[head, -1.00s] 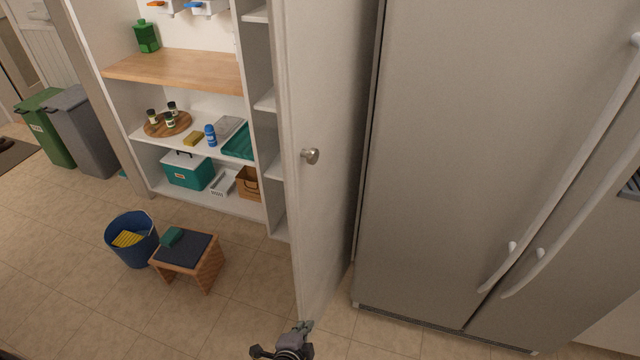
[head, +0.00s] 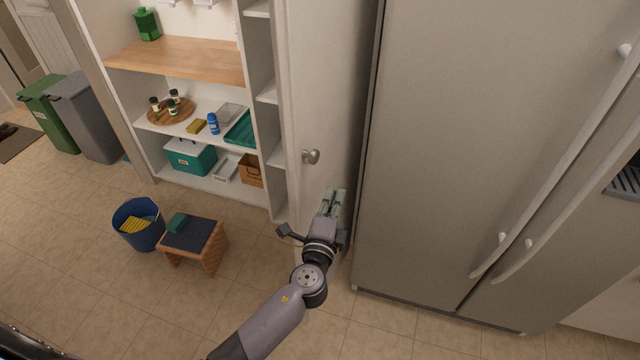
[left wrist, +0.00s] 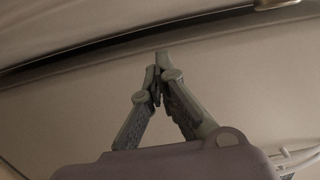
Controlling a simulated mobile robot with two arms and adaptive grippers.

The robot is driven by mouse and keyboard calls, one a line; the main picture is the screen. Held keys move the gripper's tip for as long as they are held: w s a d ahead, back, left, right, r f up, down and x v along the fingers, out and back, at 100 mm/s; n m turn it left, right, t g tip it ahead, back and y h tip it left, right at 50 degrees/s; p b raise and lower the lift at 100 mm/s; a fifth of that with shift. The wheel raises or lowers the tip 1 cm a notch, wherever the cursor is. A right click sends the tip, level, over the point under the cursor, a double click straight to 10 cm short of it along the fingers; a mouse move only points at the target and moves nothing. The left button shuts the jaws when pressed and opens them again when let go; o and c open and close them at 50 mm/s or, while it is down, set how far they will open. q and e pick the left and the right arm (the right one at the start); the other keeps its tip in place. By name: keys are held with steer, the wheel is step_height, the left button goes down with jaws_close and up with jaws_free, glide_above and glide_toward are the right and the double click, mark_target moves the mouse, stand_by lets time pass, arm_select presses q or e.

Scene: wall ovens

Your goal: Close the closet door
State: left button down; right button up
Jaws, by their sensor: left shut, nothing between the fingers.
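The white closet door (head: 318,95) stands open at the right of the closet, its face turned toward the fridge, with a round metal knob (head: 310,157) on it. My left gripper (head: 333,192) is shut and empty, in front of the door face, below and right of the knob. My arm hides the lower part of the door. In the left wrist view the shut fingertips (left wrist: 158,70) point at a pale flat surface; whether they touch it I cannot tell. My right gripper is not in view.
The large grey fridge (head: 450,130) stands close on the right of the door. A wooden step stool (head: 210,255) and a blue bucket (head: 127,212) stand on the floor before the closet shelves (head: 185,63). Green and grey bins stand at the far left.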

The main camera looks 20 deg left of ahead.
arm_select(q)
steer(key=shift+w+a+p, duration=0.25)
steer(key=shift+w+a, duration=0.1)
steer(key=shift+a, duration=0.3)
steer(key=shift+w+a+p, duration=0.2)
steer(key=shift+w+a, duration=0.15)
steer(key=shift+a, duration=0.35)
steer(key=shift+w+a+p, duration=0.25)
steer(key=shift+w+a, duration=0.1)
steer(key=shift+a, duration=0.3)
